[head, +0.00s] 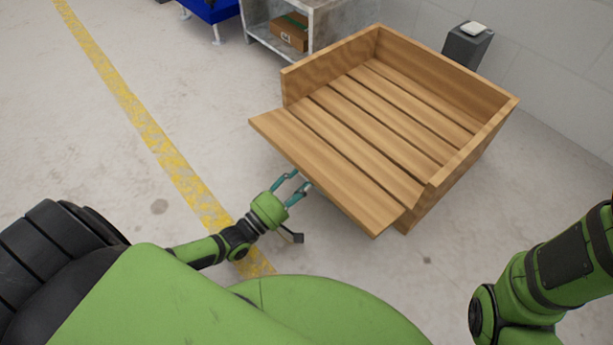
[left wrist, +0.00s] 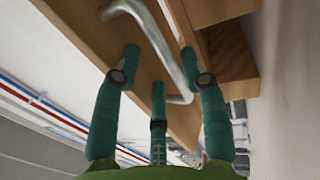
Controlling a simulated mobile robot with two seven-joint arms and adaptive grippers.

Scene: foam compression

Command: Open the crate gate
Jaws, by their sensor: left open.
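The wooden crate (head: 440,75) stands on the floor, right of centre in the head view. Its front gate (head: 325,170) is tilted outward and down toward me, so the slatted inside shows. My left gripper (head: 299,184) is by the gate's lower front edge, partly hidden under it. In the left wrist view the gripper (left wrist: 160,70) is open, with a bent metal handle (left wrist: 155,40) on the gate's underside (left wrist: 80,25) between and beyond its fingers. I cannot tell whether the fingers touch the handle. My right gripper is out of view; only its arm shows at right.
A grey shelf (head: 313,30) with a cardboard box (head: 290,32) stands behind the crate. A dark grey post (head: 467,45) stands behind it, near the wall. A yellow floor line (head: 135,110) runs at left. The floor left of the crate is clear.

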